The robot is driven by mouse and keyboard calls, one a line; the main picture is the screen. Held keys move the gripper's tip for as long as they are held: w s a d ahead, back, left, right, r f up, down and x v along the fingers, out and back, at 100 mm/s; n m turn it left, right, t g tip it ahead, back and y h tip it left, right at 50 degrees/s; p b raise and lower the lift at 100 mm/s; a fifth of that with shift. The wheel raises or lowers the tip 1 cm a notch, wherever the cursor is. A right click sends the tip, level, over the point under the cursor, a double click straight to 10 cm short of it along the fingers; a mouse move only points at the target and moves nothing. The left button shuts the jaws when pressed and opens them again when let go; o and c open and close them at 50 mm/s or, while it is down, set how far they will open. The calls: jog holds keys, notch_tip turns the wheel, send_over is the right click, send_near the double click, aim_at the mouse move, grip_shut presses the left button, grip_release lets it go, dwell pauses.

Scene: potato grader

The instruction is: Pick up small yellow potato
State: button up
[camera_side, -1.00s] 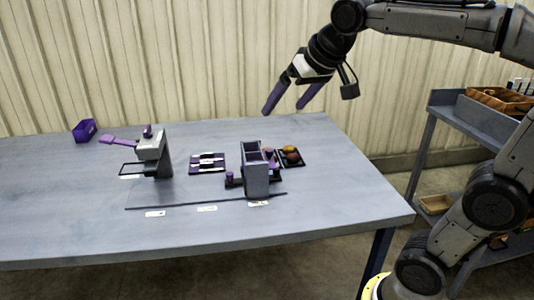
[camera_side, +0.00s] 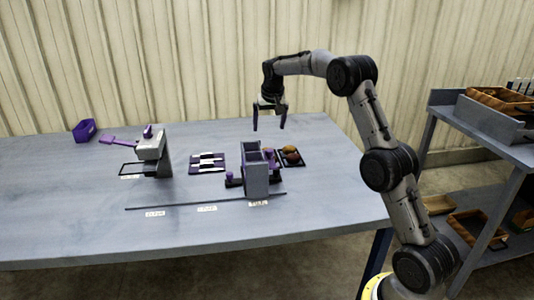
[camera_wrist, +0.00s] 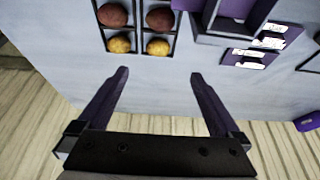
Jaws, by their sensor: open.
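In the wrist view, a dark divided tray (camera_wrist: 138,30) holds two yellow potatoes, one at left (camera_wrist: 119,44) and one at right (camera_wrist: 158,47). Two red-brown potatoes (camera_wrist: 112,15) (camera_wrist: 160,18) lie in the other compartments. The yellow ones look close in size; I cannot tell which is the small one. My gripper (camera_wrist: 160,75) is open and empty, its fingertips just short of the yellow row in the picture. In the side view, my gripper (camera_side: 268,128) points down above the back of the table. There the tray (camera_side: 301,164) is partly hidden by a grey upright holder.
The grey upright holder (camera_side: 256,180) stands close by the tray. A purple card rack (camera_side: 207,163) and a grey device with a purple handle (camera_side: 152,153) stand further left. A purple bin (camera_side: 85,131) is at the far left. The table's front is mostly clear.

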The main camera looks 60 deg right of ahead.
jog(key=x, duration=0.8)
jog(key=shift+d, duration=0.1)
jog(key=shift+x, duration=2.65)
jog(key=shift+d, duration=0.15)
jog(key=shift+c, duration=0.3)
jog(key=c, duration=1.4)
jog(key=shift+o, duration=0.2)
jog(key=shift+r, duration=0.1)
